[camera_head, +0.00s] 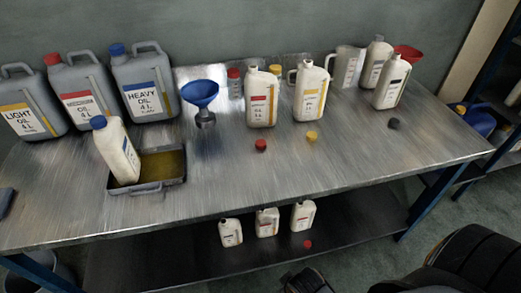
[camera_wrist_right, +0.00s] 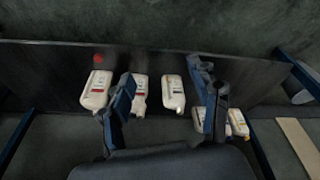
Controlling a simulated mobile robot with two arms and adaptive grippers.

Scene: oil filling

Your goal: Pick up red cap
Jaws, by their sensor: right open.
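One red cap (camera_head: 261,145) lies on the tabletop in front of a white bottle with a red label (camera_head: 261,98). Another red cap (camera_head: 308,244) lies on the lower shelf near small white bottles. In the right wrist view a red cap (camera_wrist_right: 98,57) lies on a dark shelf, at the upper left, near a white bottle (camera_wrist_right: 96,90). My right gripper (camera_wrist_right: 166,98) is open, its two fingers spread over the row of bottles and apart from the cap. My left gripper is not in view.
The table (camera_head: 330,165) holds large oil cans (camera_head: 145,85), a blue funnel (camera_head: 201,95), a tray (camera_head: 150,187) with a tilted white bottle (camera_head: 117,150), a yellow cap (camera_head: 311,136) and a black cap (camera_head: 394,123). The lower shelf (camera_head: 150,262) lies beneath the tabletop.

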